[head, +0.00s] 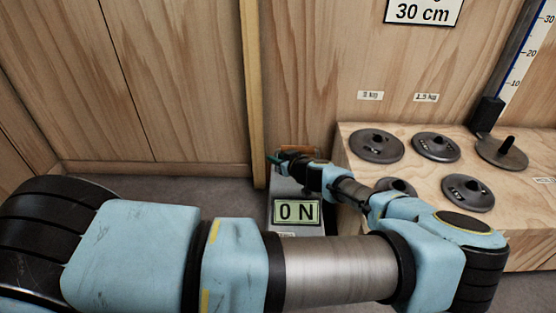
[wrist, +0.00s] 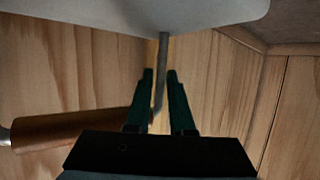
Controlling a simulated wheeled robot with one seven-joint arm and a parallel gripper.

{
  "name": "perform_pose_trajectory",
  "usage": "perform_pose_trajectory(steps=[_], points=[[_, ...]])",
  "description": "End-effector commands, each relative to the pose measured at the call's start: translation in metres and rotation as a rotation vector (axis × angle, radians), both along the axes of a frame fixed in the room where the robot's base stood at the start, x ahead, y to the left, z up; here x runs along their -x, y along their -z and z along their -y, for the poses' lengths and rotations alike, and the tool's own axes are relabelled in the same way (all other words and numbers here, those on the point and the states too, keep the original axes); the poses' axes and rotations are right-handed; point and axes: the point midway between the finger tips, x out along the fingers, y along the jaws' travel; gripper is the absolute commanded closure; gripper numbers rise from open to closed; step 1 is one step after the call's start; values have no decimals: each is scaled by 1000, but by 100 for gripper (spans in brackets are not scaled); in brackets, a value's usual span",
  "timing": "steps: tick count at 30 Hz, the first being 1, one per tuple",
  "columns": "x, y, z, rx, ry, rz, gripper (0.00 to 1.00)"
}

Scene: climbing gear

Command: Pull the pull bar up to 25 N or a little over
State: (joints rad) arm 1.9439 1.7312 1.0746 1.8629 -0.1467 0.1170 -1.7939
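The pull bar's brown wooden grip (head: 299,149) shows in the head view just beyond my gripper, above the grey scale box (head: 312,229). The box's display (head: 297,212) reads 0 N. In the wrist view the grip (wrist: 70,131) lies to the left of my gripper (wrist: 160,73), with its right end near the left finger. A thin grey rod (wrist: 163,55) runs down from a pale grey surface (wrist: 140,12) and shows between the two dark green fingers. The fingers stand a little apart, with the grip not between them. Contact with the rod cannot be told.
A wooden bench (head: 540,209) with several dark weight discs (head: 377,146) stands to the right. A vertical wooden post (head: 254,100) and panelled wall (head: 170,90) rise behind. Grey floor (head: 190,188) is clear left of the box. A ruler (head: 523,60) stands at the upper right.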

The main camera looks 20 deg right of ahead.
Motion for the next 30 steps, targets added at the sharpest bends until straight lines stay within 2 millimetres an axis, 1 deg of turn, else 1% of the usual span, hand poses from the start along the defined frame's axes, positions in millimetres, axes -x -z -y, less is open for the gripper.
perform_pose_trajectory(steps=[2,8,30], points=[[0,0,0,0,0,0,79],[0,0,0,0,0,0,100],[1,0,0,0,-1,0,100]])
